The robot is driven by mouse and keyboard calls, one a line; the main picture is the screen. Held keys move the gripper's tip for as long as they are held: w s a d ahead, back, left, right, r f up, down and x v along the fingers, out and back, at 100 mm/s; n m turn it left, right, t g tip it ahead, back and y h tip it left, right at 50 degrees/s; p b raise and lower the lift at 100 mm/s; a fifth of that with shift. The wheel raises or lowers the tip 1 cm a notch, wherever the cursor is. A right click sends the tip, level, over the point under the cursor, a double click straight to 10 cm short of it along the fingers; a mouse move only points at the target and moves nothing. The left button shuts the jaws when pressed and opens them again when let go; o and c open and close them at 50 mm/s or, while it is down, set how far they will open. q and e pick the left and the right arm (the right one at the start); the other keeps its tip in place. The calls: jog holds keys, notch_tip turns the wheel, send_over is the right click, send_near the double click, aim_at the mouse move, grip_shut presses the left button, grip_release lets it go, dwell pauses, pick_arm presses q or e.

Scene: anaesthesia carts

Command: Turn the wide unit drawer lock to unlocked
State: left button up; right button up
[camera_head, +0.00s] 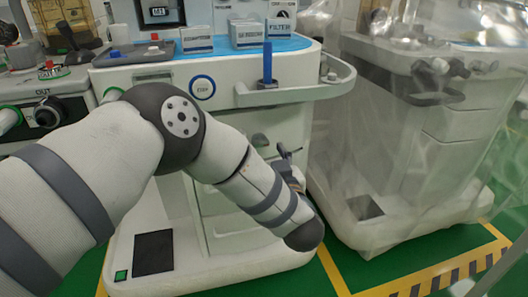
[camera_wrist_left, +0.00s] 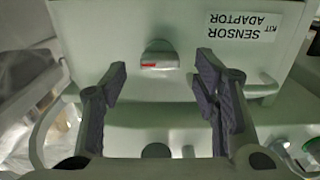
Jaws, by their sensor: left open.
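In the head view, my left arm reaches across the white cart (camera_head: 290,115), and my left gripper (camera_head: 287,158) shows only in part behind the forearm. The lock is hidden there. My right gripper is not in view.
An upside-down "SENSOR ADAPTOR KIT" label (camera_wrist_left: 243,27) is on the drawer front. In the head view, a plastic-covered cart (camera_head: 400,130) stands close on the right. A curved rail (camera_head: 335,75) juts from the white cart's top. Green floor (camera_head: 410,256) shows in front.

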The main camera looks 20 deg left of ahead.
aim_at(260, 142)
pick_arm(q)
jog(key=shift+x, duration=1.45)
jog(key=c, duration=1.2)
jog(key=shift+o, duration=0.2)
jog(key=shift+n, duration=0.3)
jog(key=n+p, duration=0.1)
jog(key=n, duration=0.2)
jog(key=shift+r, duration=0.15)
jog(key=n+p, duration=0.2)
jog(key=n, duration=0.2)
jog(key=shift+n, duration=0.3)
jog(key=n+p, duration=0.1)
jog(key=n, duration=0.3)
jog(key=shift+n, duration=0.3)
jog(key=n+p, duration=0.1)
jog(key=n, duration=0.3)
jog(key=shift+n, duration=0.7)
